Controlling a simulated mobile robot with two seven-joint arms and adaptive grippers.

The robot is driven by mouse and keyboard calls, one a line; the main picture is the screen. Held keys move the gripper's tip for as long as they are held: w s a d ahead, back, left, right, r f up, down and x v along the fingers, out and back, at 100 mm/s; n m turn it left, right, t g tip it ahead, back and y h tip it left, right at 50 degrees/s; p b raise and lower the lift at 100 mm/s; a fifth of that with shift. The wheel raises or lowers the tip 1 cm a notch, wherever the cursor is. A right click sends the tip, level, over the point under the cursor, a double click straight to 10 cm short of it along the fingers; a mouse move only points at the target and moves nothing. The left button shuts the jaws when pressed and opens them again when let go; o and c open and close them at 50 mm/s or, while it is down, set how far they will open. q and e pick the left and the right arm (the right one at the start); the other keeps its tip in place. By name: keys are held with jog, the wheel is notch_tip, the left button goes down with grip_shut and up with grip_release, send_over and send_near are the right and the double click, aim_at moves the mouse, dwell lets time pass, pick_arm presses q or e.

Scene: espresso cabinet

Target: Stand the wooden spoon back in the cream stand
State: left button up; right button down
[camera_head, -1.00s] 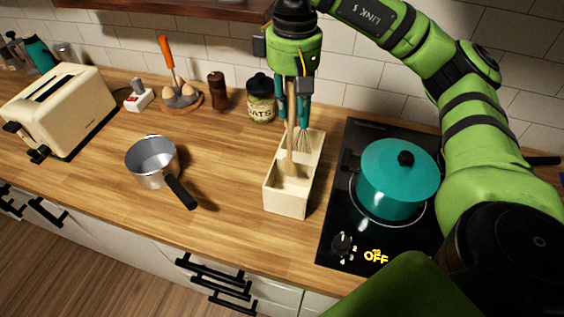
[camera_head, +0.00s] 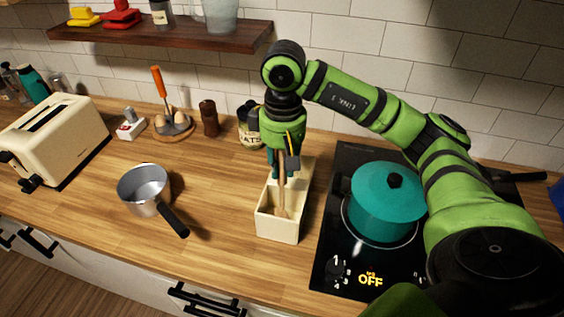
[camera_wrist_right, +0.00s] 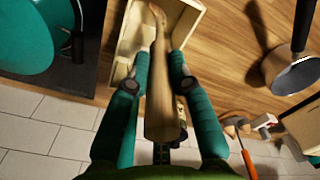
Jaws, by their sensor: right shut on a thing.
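The cream stand (camera_head: 277,232) is an open box with compartments on the counter, left of the hob. My right gripper (camera_head: 282,174) is above it, shut on the wooden spoon (camera_head: 282,193). The spoon is nearly upright, its head end down inside the front compartment; I cannot tell whether it touches the floor. In the right wrist view, the spoon's handle (camera_wrist_right: 161,100) lies between the teal fingers of the right gripper (camera_wrist_right: 161,64), and its head points into the stand (camera_wrist_right: 184,24). The whisk in the stand's rear is hidden by the gripper. My left gripper is not in view.
A teal pot (camera_head: 383,215) stands on the black hob (camera_head: 332,236) close to the right. A saucepan (camera_head: 143,185) stands at left, with clear counter between it and the stand. An oats jar (camera_head: 249,128) is behind the stand. A wooden shelf (camera_head: 165,33) hangs above.

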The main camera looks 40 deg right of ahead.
jog(key=shift+f, duration=0.15)
jog(key=c, duration=1.1)
grip_release()
notch_tip(320, 180, up, 12)
jog(key=shift+r+p, duration=0.2)
jog(key=shift+p, duration=0.2)
